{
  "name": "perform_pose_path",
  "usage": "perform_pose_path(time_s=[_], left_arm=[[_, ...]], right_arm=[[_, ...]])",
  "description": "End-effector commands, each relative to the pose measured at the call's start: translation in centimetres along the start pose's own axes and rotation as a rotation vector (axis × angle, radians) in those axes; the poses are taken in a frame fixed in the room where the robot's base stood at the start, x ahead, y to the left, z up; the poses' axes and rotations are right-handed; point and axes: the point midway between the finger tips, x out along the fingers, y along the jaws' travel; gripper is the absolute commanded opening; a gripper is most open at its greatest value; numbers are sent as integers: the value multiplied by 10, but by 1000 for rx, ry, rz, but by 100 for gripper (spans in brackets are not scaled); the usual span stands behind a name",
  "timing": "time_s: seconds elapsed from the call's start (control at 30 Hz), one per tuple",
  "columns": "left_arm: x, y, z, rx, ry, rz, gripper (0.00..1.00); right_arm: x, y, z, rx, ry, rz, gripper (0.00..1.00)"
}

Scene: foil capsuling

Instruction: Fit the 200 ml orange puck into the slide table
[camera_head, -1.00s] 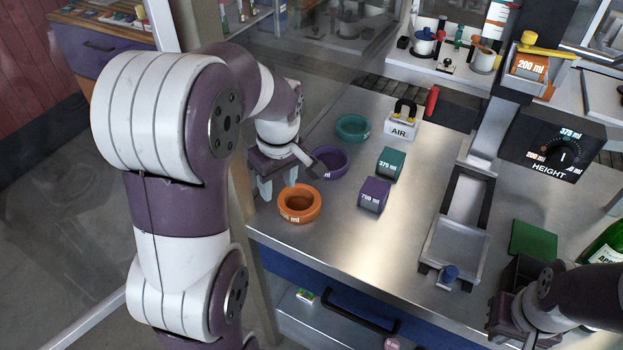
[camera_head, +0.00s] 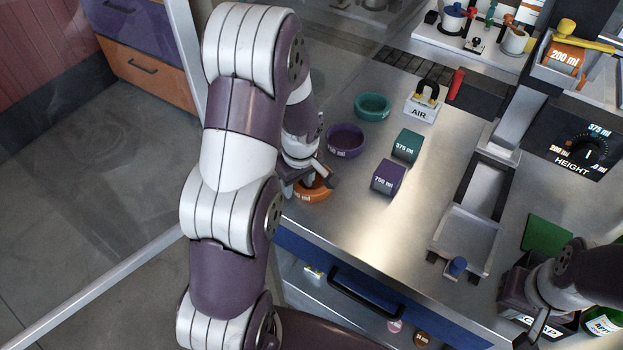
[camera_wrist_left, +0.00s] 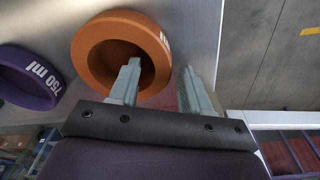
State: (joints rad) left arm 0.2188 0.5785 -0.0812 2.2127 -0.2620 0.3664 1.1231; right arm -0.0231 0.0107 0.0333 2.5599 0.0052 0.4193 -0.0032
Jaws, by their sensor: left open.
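The orange 200 ml puck (camera_head: 314,193), a ring with a round hole, lies near the left front edge of the steel bench. My left gripper (camera_head: 300,188) is at it, partly hidden by its own wrist. In the left wrist view the gripper (camera_wrist_left: 160,75) is open. One finger overlaps the hole of the orange puck (camera_wrist_left: 95,50), and the other is outside its rim; contact is unclear. The slide table (camera_head: 466,238), a metal tray with a blue knob, is empty at the right. My right gripper (camera_head: 535,310) is at the lower right, its fingers unclear.
A purple puck (camera_head: 345,141) and a teal puck (camera_head: 372,106) lie behind the orange one. Purple (camera_head: 387,177) and teal (camera_head: 406,145) blocks stand between them and the slide table. An orange 200 ml block (camera_head: 562,58) sits in the machine.

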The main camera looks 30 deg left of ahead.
Motion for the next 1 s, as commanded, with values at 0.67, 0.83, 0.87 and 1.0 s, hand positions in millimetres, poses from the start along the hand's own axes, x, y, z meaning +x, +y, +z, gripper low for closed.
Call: perform_pose_path(time_s=[0.67, 0.83, 0.87, 1.0], left_arm=[[0, 0, 0, 0, 1, 0, 0], [-9, 1, -2, -1, 3, 2, 0], [-12, 1, -2, -1, 4, 3, 0], [-35, 1, -5, -1, 4, 5, 0]], right_arm=[[0, 0, 0, 0, 0, 0, 0], [2, 0, 0, 0, 0, 0, 0], [2, 0, 0, 0, 0, 0, 0], [6, 0, 1, 0, 0, 0, 0]])
